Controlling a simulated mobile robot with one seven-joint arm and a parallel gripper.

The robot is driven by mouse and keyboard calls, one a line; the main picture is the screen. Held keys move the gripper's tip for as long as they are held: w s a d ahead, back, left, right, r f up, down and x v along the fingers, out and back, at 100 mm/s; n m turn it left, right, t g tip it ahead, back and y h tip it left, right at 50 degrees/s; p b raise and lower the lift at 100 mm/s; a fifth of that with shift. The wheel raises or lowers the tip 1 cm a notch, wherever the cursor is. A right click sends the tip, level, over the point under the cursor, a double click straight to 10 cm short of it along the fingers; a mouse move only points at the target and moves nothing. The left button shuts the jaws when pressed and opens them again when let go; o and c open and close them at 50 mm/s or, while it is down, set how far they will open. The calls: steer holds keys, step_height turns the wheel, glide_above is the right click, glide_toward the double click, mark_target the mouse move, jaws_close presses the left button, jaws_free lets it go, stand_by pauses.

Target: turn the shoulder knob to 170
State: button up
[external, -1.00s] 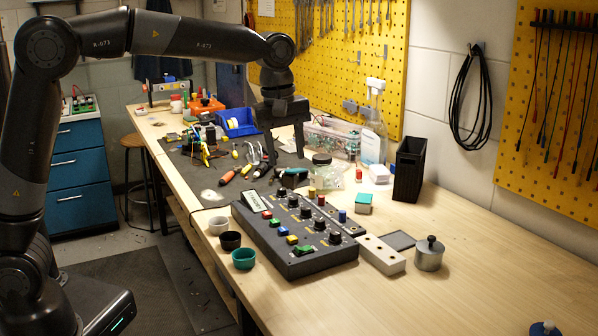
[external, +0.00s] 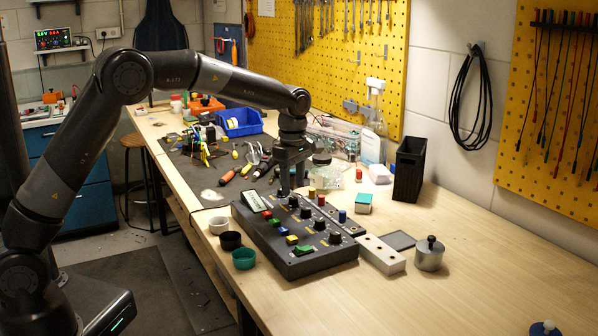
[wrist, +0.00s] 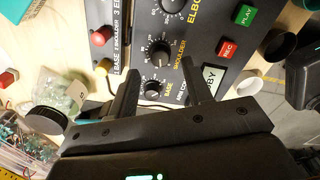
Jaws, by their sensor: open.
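The dark control box (external: 270,240) stands on the bench with a row of black knobs. The shoulder knob (wrist: 160,53) shows in the wrist view, a black knob labelled SHOULDER; in the external view it is the second knob (external: 306,212) from the far end. The base knob (wrist: 152,87) is just below it in the wrist view. My gripper (wrist: 160,68) is open, its two fingers pointing at the panel on either side of these knobs. In the external view my gripper (external: 292,187) is over the far end of the box. Contact with a knob cannot be told.
The elbow knob (wrist: 172,4) is at the top of the wrist view. Red REC (wrist: 228,48) and green PLAY (wrist: 244,16) buttons and a display (wrist: 212,78) lie beside the knobs. Coloured posts (external: 321,200) stand near the row. Free wood (external: 460,270) lies at right.

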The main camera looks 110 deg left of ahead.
mark_target(293, 198)
steer(key=shift+f, duration=1.7)
steer(key=c, duration=1)
